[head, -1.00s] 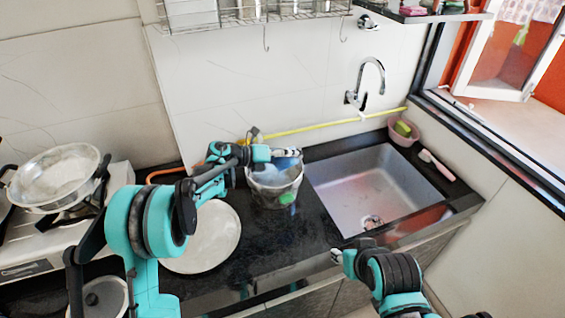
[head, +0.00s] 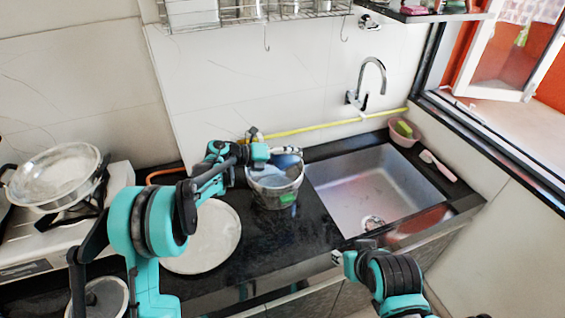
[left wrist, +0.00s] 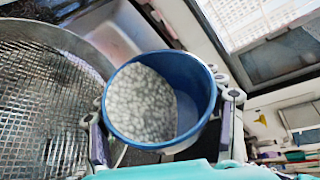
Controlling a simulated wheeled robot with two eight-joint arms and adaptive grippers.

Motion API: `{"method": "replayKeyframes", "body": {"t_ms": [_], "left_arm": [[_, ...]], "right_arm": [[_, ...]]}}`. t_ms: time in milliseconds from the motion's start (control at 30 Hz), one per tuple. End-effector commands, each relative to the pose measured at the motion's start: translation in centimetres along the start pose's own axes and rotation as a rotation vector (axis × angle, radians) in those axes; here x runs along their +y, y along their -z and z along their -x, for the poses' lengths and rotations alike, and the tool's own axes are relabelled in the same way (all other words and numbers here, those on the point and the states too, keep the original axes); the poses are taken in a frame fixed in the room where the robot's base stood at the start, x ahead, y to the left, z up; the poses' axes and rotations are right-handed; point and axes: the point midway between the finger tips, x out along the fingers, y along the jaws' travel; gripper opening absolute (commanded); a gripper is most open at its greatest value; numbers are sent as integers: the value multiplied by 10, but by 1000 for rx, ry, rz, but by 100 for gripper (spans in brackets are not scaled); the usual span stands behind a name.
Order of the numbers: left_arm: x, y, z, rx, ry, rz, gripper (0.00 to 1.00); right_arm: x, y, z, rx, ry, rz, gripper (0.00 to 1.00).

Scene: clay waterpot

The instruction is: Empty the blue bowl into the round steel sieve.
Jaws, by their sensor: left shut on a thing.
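The round steel sieve (head: 262,196) stands on the dark counter left of the sink in the head view. Its wire mesh (left wrist: 45,95) fills the left of the left wrist view. My left gripper (head: 284,151) is over the sieve. In the left wrist view it is shut on the blue bowl (left wrist: 201,92), with a finger on each side. The bowl looks tilted and holds many small pale grains (left wrist: 145,105), heaped to one side. In the head view the bowl is mostly hidden by the gripper and sieve. My right gripper (head: 345,262) is near the counter's front edge; its jaw opening is unclear.
A white plate (head: 210,240) lies left of the sieve. A steel pan (head: 62,178) sits on the stove at the left. The sink (head: 375,190) with its tap (head: 372,72) is to the right. A pink bowl (head: 400,134) stands in the back corner.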

Motion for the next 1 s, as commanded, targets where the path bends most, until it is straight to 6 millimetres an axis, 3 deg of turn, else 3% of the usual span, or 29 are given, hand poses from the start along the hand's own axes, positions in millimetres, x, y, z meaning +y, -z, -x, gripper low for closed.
{"method": "replayKeyframes", "body": {"t_ms": [300,1000], "left_arm": [[1,-2,1,15,42,99,29],[2,-3,1,20,58,141,29]], "right_arm": [[0,-4,-5,0,0,0,40],[0,-6,-8,0,0,0,40]]}}
